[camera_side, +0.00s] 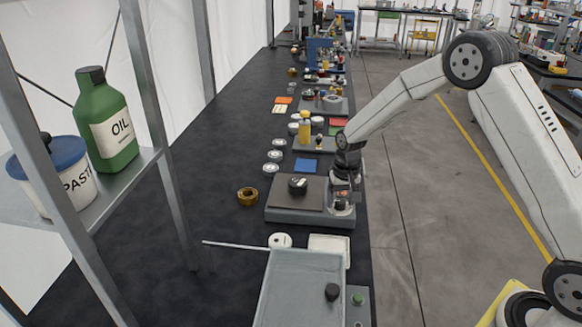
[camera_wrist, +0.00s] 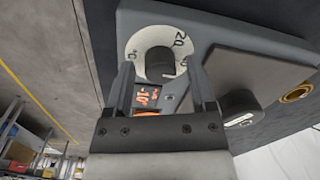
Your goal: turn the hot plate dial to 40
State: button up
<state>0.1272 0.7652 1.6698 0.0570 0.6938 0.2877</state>
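The hot plate (camera_side: 285,214) is a grey box with a flat top plate, on the dark bench in the side view. Its dial (camera_wrist: 159,62) is a dark round knob on a white disc with number marks, one reading 20, in the wrist view. An orange-lit display (camera_wrist: 148,96) shows below the dial, its digits hard to read. My gripper (camera_wrist: 158,66) is open, with one finger on each side of the knob and a gap visible on both sides. In the side view my gripper (camera_side: 342,202) is at the hot plate's right end, its fingertips hard to make out.
A dark rounded vessel (camera_side: 297,186) sits on the hot plate. A brass-coloured ring (camera_side: 247,196) lies to its left and a blue square (camera_side: 306,165) behind it. The bench left of the hot plate is mostly clear.

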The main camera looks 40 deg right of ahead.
aim_at(343, 202)
jog(key=shift+r, duration=0.1)
dwell(0.3)
jog(key=shift+s+d+r, duration=0.1)
jog(key=shift+d+r, duration=0.05)
jog(key=shift+r, duration=3.65)
jog(key=shift+s, duration=0.1)
jog(key=s+a+n+t, duration=0.1)
jog(key=s+a+n, duration=0.1)
jog(key=s, duration=0.8)
jog(key=s+a+n+t, duration=0.1)
jog(key=s+a+n, duration=0.2)
jog(key=s, duration=0.7)
jog(key=shift+a+r, duration=0.3)
jog(key=shift+a, duration=0.1)
